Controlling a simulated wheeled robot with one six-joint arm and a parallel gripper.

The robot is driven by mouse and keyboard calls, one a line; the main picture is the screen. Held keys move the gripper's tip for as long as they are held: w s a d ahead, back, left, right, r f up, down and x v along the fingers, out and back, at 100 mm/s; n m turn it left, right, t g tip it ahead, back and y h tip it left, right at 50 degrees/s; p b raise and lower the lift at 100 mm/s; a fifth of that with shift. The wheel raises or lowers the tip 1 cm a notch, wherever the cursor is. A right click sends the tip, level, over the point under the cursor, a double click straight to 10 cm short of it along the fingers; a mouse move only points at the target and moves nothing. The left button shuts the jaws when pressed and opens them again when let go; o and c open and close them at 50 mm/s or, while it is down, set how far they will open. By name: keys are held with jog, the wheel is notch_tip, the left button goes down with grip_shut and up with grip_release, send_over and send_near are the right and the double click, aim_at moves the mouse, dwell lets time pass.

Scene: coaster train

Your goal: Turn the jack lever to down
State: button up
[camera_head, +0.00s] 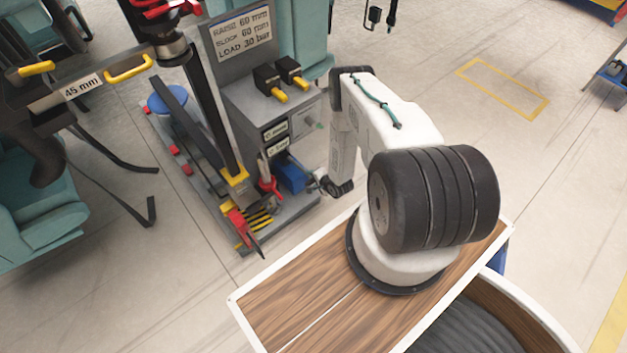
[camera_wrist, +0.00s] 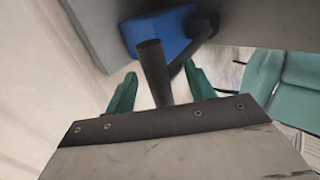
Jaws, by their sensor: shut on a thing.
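The jack lever (camera_wrist: 152,65) is a dark round handle in the wrist view. It stands between the two green fingers of my gripper (camera_wrist: 161,92), and my gripper is shut on it. A dark bar runs from beside the handle to a blue block (camera_wrist: 165,32). In the head view the blue block (camera_head: 291,173) sits low on the grey jack stand (camera_head: 262,115). My arm reaches down just right of it. The fingers and the handle are too small and partly hidden there to make out clearly.
Two black levers with yellow tips (camera_head: 277,95) stick out of the stand's upper panel, below a sign (camera_head: 240,32). A red clamp-like part (camera_head: 240,228) and yellow-black stripes are at the stand's front. A teal car (camera_head: 40,215) with hanging straps is at left. Open floor lies right.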

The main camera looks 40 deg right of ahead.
jog(key=v, duration=0.7)
jog(key=shift+s+r, duration=0.2)
jog(key=shift+s, duration=0.1)
